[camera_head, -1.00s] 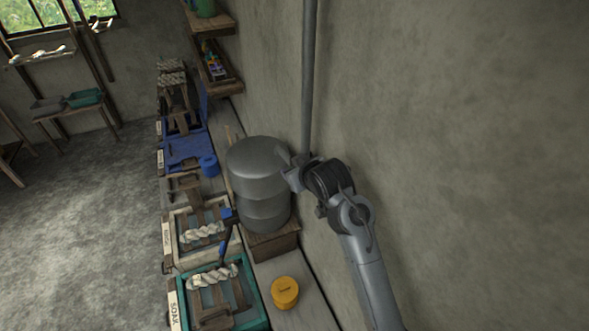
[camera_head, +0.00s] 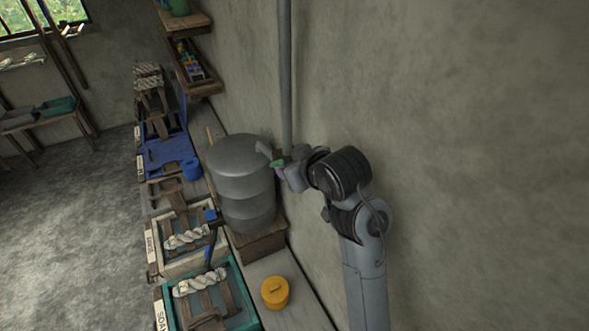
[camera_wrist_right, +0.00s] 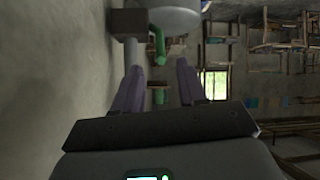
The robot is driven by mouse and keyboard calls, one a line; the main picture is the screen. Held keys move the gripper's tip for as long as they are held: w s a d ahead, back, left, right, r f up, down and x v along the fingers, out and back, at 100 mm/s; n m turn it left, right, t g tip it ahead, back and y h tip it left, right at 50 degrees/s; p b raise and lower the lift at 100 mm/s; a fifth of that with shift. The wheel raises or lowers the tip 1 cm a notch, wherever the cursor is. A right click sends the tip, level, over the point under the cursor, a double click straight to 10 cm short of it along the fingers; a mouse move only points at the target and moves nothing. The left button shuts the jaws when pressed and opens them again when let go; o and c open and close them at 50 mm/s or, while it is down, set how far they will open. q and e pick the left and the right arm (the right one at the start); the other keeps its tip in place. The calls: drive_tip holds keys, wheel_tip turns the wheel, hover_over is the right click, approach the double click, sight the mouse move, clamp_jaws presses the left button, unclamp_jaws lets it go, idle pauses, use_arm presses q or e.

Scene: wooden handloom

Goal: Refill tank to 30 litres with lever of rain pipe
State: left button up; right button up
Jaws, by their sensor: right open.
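The grey ribbed tank (camera_head: 241,183) stands on a wooden block against the wall; its rounded end also shows at the top of the right wrist view (camera_wrist_right: 178,18). The grey rain pipe (camera_head: 286,80) runs down the wall beside it. The green lever (camera_head: 278,163) is partly hidden by my right gripper (camera_head: 272,157) in the head view. In the right wrist view the lever (camera_wrist_right: 158,45) lies just beyond the open fingertips (camera_wrist_right: 160,68), roughly between them. I cannot tell whether they touch. No litre reading is legible. My left gripper is not in view.
A yellow lidded pot (camera_head: 275,292) stands on the ledge before the tank. A teal-framed tray (camera_head: 238,318) and a blue tray (camera_head: 168,150) line the left side. Wooden shelves (camera_head: 205,88) hang behind the tank. The floor at left is clear.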

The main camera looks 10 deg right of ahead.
drive_tip(key=shift+s+d+r, duration=0.2)
drive_tip(key=shift+s+r, duration=0.15)
drive_tip(key=shift+s, duration=0.1)
